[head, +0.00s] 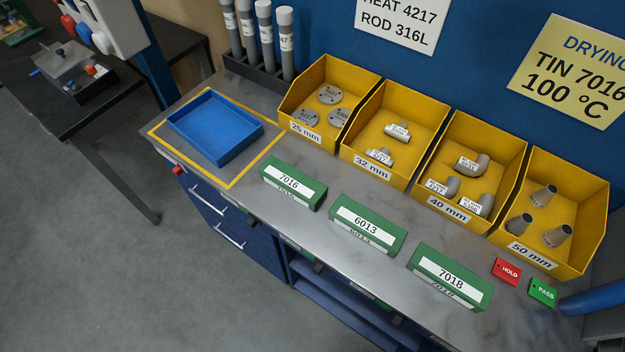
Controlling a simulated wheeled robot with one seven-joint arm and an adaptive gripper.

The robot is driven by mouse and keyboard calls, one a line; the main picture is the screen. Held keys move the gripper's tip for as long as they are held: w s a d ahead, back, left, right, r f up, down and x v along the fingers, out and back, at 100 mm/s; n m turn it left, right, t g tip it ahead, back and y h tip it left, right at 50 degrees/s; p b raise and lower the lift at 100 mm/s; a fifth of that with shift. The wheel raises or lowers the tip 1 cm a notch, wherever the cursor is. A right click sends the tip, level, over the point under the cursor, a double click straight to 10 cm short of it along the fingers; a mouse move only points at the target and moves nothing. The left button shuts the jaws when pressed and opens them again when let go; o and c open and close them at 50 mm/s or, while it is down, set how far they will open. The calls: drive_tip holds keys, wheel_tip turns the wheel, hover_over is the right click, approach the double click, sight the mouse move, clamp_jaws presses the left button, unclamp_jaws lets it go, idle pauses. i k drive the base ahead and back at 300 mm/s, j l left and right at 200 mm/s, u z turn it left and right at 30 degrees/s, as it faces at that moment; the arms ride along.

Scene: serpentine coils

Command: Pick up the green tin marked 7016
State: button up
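The green tin marked 7016 (292,184) lies on the grey bench top, leftmost in a row of three green tins. It has a white label on top and another on its front side. The tin marked 6013 (367,226) lies to its right, and the tin marked 7018 (450,276) lies further right. The three tins are apart from each other. My gripper is not in view.
A blue tray (214,127) sits inside a yellow outline at the bench's left end. Yellow bins (398,131) of fittings stand behind the tins. Red HOLD (507,271) and green PASS (543,291) tags lie at right. Bare bench surrounds the tins.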

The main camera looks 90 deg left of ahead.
sight(307, 190)
drive_tip(key=u, duration=3.25)
drive_tip(key=i+j+z, duration=0.2)
drive_tip(key=z, duration=0.2)
drive_tip(key=i+j+z, duration=0.2)
drive_tip(key=z, duration=0.15)
